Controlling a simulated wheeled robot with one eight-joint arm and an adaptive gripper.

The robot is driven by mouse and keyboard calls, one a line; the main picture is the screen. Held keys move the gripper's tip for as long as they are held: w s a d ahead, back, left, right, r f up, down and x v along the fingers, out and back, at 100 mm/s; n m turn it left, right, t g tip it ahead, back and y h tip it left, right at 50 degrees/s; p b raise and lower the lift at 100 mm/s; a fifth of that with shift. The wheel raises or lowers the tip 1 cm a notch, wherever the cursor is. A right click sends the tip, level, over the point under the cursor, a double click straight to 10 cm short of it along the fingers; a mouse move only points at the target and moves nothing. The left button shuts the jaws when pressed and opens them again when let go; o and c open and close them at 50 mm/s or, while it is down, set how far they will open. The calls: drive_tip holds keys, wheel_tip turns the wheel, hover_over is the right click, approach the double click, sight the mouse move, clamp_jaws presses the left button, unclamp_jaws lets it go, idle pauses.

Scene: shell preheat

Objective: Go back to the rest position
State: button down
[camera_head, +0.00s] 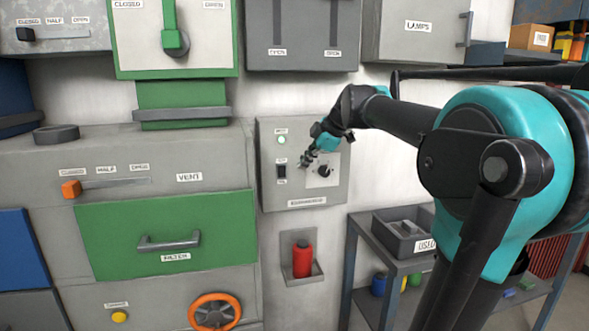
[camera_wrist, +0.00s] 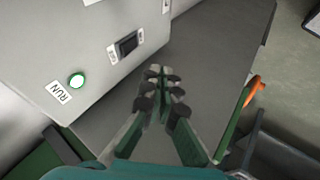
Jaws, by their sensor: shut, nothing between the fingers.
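My gripper (camera_head: 303,163) is in front of the grey control panel (camera_head: 265,185) on the wall. Its fingers are together with nothing between them; the closed fingers also show in the wrist view (camera_wrist: 165,78). The panel carries a lit green lamp (camera_head: 282,140), a dark rocker switch (camera_head: 282,172) and a round dark knob (camera_head: 324,171). In the wrist view the green lamp (camera_wrist: 77,81) is labelled RUN and the rocker switch (camera_wrist: 129,44) lies above and left of the fingertips. I cannot tell from these views whether the fingers touch the panel.
A green filter drawer (camera_head: 105,237) and an orange handwheel (camera_head: 215,312) are at left. A red bottle (camera_head: 303,259) stands in a wall holder below the panel. A shelf with a grey bin (camera_head: 381,238) is at lower right. A lamps cabinet (camera_head: 398,42) hangs above.

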drive_tip(key=s+d+f+m+h, duration=0.2)
drive_tip(key=s+f+m, duration=0.4)
drive_tip(key=f, duration=0.6)
drive_tip(key=s+d+f+m+g+h, duration=0.1)
drive_tip(key=s+d+f+m, duration=0.3)
drive_tip(key=s+f, duration=0.7)
drive_tip(key=s+d+f+m+h, duration=0.2)
drive_tip(key=s+d+f+m, duration=0.1)
drive_tip(key=s+f+m, duration=0.6)
wheel_tip(320, 180, down, 4)
drive_tip(key=shift+s+d+f+g+h, duration=0.15)
drive_tip(key=shift+d+g+h, duration=0.15)
drive_tip(key=shift+g, duration=0.1)
